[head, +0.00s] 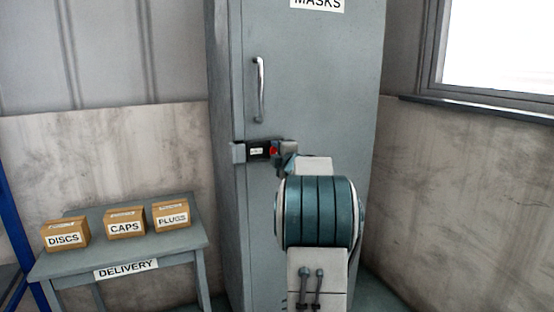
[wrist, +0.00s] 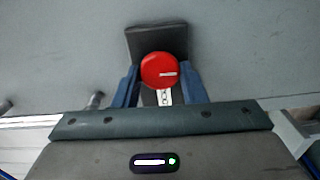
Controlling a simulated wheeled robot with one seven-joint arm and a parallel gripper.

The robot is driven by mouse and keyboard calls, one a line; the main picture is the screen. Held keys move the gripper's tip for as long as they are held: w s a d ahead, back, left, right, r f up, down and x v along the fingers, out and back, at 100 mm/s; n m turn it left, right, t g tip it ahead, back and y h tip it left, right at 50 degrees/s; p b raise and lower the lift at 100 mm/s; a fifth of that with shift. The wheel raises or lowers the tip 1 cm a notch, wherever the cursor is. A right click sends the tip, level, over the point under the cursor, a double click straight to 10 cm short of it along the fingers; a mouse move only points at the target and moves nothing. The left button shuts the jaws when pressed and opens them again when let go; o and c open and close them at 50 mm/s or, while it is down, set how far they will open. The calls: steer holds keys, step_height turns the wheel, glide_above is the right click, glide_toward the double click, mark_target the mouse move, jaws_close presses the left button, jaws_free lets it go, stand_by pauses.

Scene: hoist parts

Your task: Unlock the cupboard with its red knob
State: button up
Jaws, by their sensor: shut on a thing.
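The tall grey cupboard (head: 315,105) stands in front of me with its door shut. It has a vertical bar handle (head: 261,90) and a sign reading MASKS at the top. Below the handle is a dark lock plate (head: 257,151) with a small white label. The round red knob (head: 274,151) sits on this plate; in the wrist view the red knob (wrist: 160,70) shows a white line pointing right. My gripper (wrist: 163,88) has its two blue fingers on either side of the knob, shut on it. In the head view my arm partly hides the gripper.
A grey table (head: 185,237) marked DELIVERY stands at the left. It bears boxes labelled DISCS (head: 66,236), CAPS (head: 124,223) and PLUGS (head: 171,215). A blue post (head: 14,235) is at the far left. A window (head: 500,50) is at the upper right.

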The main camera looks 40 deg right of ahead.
steer(key=shift+n, duration=0.4)
steer(key=o, duration=1)
steer(key=shift+c, duration=0.2)
steer(key=v, duration=1.4)
steer(key=shift+d, duration=0.1)
